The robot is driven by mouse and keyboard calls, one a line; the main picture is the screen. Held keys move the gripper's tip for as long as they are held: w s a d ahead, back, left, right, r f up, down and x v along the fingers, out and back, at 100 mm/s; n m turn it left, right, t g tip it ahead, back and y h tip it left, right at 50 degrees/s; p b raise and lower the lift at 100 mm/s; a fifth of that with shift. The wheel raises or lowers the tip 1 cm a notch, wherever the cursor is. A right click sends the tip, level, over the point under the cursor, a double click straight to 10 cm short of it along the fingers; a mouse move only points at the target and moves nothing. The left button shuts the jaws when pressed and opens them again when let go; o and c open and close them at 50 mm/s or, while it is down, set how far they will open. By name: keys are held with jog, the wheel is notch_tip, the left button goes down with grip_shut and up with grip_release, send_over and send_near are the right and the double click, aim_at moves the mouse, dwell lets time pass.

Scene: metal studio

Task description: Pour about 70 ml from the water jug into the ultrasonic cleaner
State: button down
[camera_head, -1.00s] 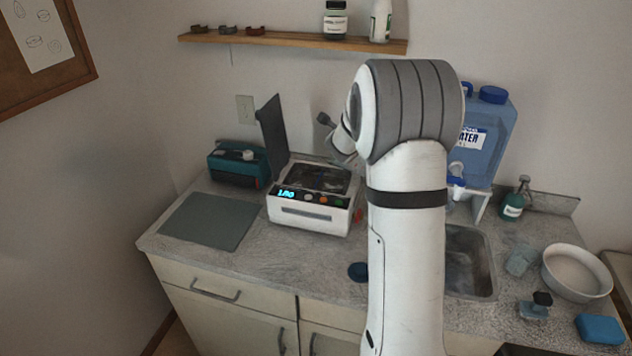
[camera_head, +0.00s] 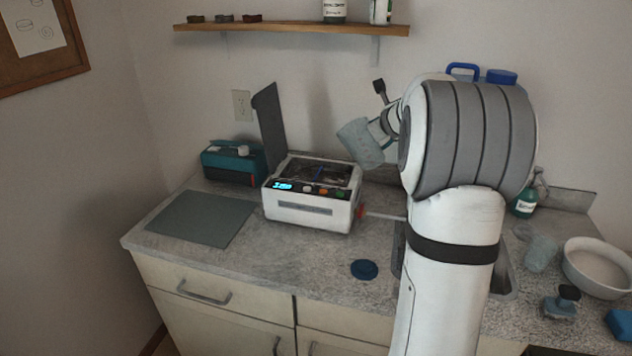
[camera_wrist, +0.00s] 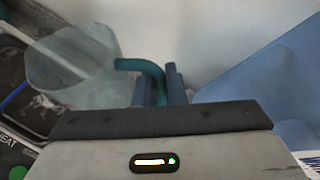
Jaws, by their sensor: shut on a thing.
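The water jug (camera_head: 358,145) is a pale, see-through vessel, held tilted in the air above and just right of the ultrasonic cleaner's back right corner. It also shows in the wrist view (camera_wrist: 75,65), with a teal handle. My gripper (camera_wrist: 162,88) is shut on that handle; in the head view it (camera_head: 388,120) is partly hidden by my arm. The ultrasonic cleaner (camera_head: 305,212) is a white box with a lit blue display, its dark lid (camera_head: 269,128) raised and its tank open. It shows in the wrist view (camera_wrist: 28,125), partly behind the jug. I see no water stream.
A blue water container (camera_head: 502,76) stands behind my arm. A round blue cap (camera_head: 364,270) lies on the counter. A teal device (camera_head: 233,163) and a grey mat (camera_head: 200,219) are at left. The sink (camera_head: 508,282) and a white bowl (camera_head: 600,265) are at right.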

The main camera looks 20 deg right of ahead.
jog(key=shift+s+d+f+m+y+b, duration=0.15)
jog(key=shift+d+f+m+b, duration=0.1)
jog(key=shift+d+b, duration=0.15)
jog(key=shift+s+d+f+m+y+b, duration=0.1)
jog(key=shift+d+f+m+y+b, duration=0.1)
jog(key=shift+d+b, duration=0.2)
jog(key=shift+s+d+r, duration=0.15)
jog(key=shift+d+r, duration=0.1)
notch_tip(320, 180, up, 12)
jog(key=d+m+t+y+p, duration=0.1)
jog(key=d+m+y+p, duration=0.1)
jog(key=p, duration=0.7)
jog(key=shift+s+d+f+m, duration=0.25)
jog(key=shift+s+d+m, duration=0.1)
jog(key=shift+s+d, duration=0.1)
